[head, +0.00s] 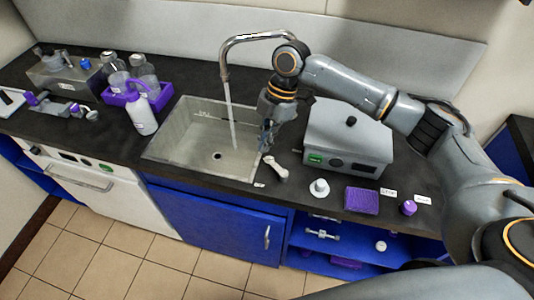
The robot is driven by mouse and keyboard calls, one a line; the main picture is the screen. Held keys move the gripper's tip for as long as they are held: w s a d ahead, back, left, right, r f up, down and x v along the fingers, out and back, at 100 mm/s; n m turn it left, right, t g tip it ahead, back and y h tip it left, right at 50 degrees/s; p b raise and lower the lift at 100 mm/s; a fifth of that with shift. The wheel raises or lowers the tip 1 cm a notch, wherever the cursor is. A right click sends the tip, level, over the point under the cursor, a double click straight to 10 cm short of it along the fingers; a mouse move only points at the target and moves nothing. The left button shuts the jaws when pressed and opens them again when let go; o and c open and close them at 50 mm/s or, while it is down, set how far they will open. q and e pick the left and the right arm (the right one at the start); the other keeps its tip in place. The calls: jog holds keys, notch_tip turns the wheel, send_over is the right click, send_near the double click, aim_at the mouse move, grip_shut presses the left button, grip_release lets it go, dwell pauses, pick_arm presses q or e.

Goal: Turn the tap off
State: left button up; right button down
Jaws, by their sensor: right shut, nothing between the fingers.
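The chrome tap (262,36) arches over the sink (180,150) at the back of the black counter. A stream of water (229,105) falls from its spout into the basin. My right gripper (266,148) is shut and empty, pointing down over the right edge of the sink. My right arm's wrist hides the base of the tap, and no tap handle can be made out. My left gripper is not in view.
A grey box device (347,140) with a lid stands close to the right of my right gripper. A white object (276,168) lies in front of it. A purple rack (160,95) with bottles and a white wash bottle (141,114) stand left of the sink.

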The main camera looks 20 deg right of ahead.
aim_at(277, 170)
jog(key=p+x, duration=0.2)
jog(key=x, duration=0.7)
jog(key=shift+s+a+f, duration=0.1)
jog(key=shift+a+f, duration=0.05)
jog(key=shift+f, duration=0.1)
jog(key=d+p, duration=0.1)
jog(key=w+d, duration=0.1)
jog(key=d, duration=0.1)
jog(key=shift+w+d+p, duration=0.1)
jog(key=shift+w+p, duration=0.1)
jog(key=shift+p, duration=0.15)
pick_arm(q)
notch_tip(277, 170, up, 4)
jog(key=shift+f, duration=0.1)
pick_arm(e)
jog(key=shift+w+d, duration=0.1)
jog(key=shift+d, duration=0.25)
